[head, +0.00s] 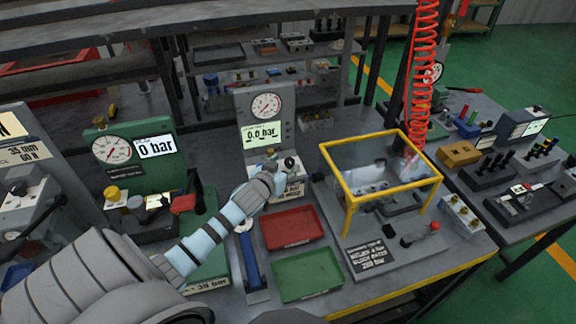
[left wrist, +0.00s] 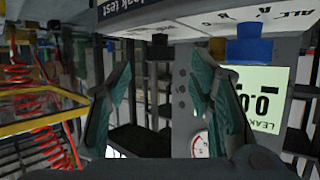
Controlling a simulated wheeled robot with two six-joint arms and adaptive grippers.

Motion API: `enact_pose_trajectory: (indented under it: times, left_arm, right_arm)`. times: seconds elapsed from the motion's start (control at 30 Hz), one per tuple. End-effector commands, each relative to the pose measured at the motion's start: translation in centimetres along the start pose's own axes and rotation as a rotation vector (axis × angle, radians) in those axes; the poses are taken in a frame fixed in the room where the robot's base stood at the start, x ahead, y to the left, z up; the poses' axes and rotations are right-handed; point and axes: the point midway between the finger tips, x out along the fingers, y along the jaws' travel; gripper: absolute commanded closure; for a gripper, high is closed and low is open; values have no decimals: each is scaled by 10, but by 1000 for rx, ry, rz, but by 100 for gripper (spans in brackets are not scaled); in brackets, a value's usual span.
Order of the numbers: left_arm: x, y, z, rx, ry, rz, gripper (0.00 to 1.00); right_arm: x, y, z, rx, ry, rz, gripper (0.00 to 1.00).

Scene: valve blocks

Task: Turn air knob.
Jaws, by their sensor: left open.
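The grey leak-test unit (head: 257,103) stands at the middle of the bench, with a round gauge and a screen reading 0.0 bar. A dark knob (head: 290,163) sits at its lower front. My left gripper (head: 272,180) is at the unit's front, just below that knob. In the left wrist view the picture is upside down. The open left gripper (left wrist: 163,75) has green-grey fingers on both sides of a dark knob (left wrist: 160,46); contact is unclear. A yellow knob (left wrist: 217,49) and a blue knob (left wrist: 250,46) are to the right. Which is the air knob is unlabelled in view.
A red tray (head: 292,228) and a green tray (head: 308,275) lie in front of the unit. A yellow-framed clear guard (head: 383,150) stands to the right. A green gauge stand (head: 128,150) with a 0 bar screen stands left. A red coiled hose (head: 424,80) hangs at the right.

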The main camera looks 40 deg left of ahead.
Motion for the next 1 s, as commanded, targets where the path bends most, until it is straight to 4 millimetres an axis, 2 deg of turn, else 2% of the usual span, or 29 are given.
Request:
enact_pose_trajectory:
  times: [0.1,0.2,0.53,0.83,1.0]
  left_arm:
    - [20,0,1,-1,1,0,52]
    - [29,0,1,0,0,0,52]
    - [34,0,0,1,1,1,52]
    - [33,1,0,0,0,1,100]
    - [33,1,0,-3,-1,-4,100]
  right_arm:
    - [7,0,-5,0,10,0,50]
    - [9,0,-7,1,13,0,50]
    - [8,-1,-4,0,9,0,50]
    - [8,-1,-4,0,9,0,50]
    - [8,-1,-4,0,8,0,50]
